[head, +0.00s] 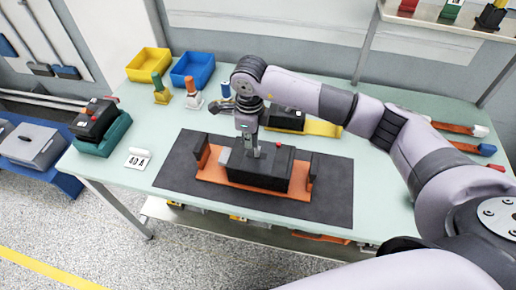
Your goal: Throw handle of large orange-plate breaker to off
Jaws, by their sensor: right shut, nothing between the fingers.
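The large breaker (262,173) is a black block on an orange plate (301,191), with a black bracket upright at each end. It lies on a dark grey mat (333,207) on the table. A small red spot shows on its top near the right. A light grey piece sits at its left side. My right gripper (253,152) points down onto the top of the breaker, shut, with no object visible between its fingers. The gripper hides much of the breaker's top, so I cannot tell the handle's position or whether the fingers touch it. My left gripper is not in view.
A second black breaker on a yellow plate (325,128) lies behind my right arm. Yellow (148,64) and blue (193,69) bins stand at the back left. A black device on a teal base (101,134) and a "40 A" card (137,159) are at left.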

